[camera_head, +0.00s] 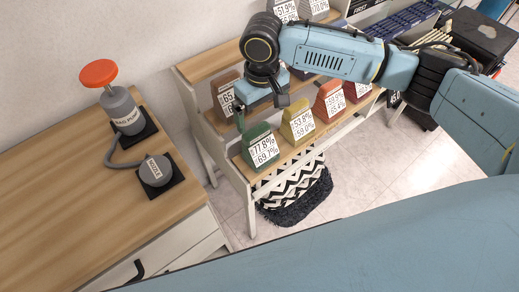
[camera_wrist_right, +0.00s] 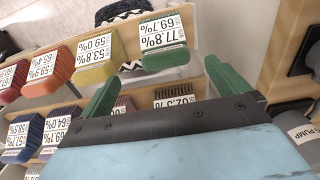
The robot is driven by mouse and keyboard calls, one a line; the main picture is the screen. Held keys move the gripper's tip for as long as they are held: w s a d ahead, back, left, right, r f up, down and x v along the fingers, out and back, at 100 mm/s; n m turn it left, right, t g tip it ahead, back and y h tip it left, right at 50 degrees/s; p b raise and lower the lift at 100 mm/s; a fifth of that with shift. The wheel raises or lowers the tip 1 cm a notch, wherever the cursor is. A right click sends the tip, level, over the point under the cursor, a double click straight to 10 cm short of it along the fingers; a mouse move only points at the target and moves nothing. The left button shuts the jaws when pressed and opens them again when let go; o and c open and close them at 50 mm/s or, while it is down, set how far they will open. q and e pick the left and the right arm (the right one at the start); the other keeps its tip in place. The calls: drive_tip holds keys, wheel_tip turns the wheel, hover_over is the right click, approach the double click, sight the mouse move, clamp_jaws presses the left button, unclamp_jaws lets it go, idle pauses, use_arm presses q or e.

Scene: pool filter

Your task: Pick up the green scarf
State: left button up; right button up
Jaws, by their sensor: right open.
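The green scarf (camera_head: 255,133) is a folded block with a white label reading 77.8% and 69.7%. It stands at the near left end of the lower wooden shelf in the head view. It also shows at the top of the right wrist view (camera_wrist_right: 170,60), beyond the fingertips. My right gripper (camera_head: 262,108) is open and empty, above and slightly behind the scarf, apart from it. Its two green fingers (camera_wrist_right: 165,82) are spread wide in the wrist view. My left gripper is not in view.
A yellow block (camera_head: 298,120) and a red-orange block (camera_head: 328,97) stand right of the scarf. A brown block (camera_head: 224,95) is on the row behind. A black-and-white basket (camera_head: 295,195) sits below. A counter (camera_head: 60,200) with a pump is at left.

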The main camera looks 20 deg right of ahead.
sight(260, 132)
wheel_tip(260, 132, down, 4)
drive_tip(key=shift+f+b, duration=0.15)
drive_tip(key=shift+b, duration=0.15)
drive_tip(key=f, duration=0.3)
drive_tip(key=f+b, duration=0.1)
drive_tip(key=shift+s+a+f, duration=0.1)
drive_tip(key=shift+a+f, duration=0.2)
drive_tip(key=shift+f, duration=0.5)
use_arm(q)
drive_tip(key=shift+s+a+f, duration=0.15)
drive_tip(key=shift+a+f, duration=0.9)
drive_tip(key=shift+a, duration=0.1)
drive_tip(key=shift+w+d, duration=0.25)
use_arm(e)
drive_tip(key=c, duration=1.4)
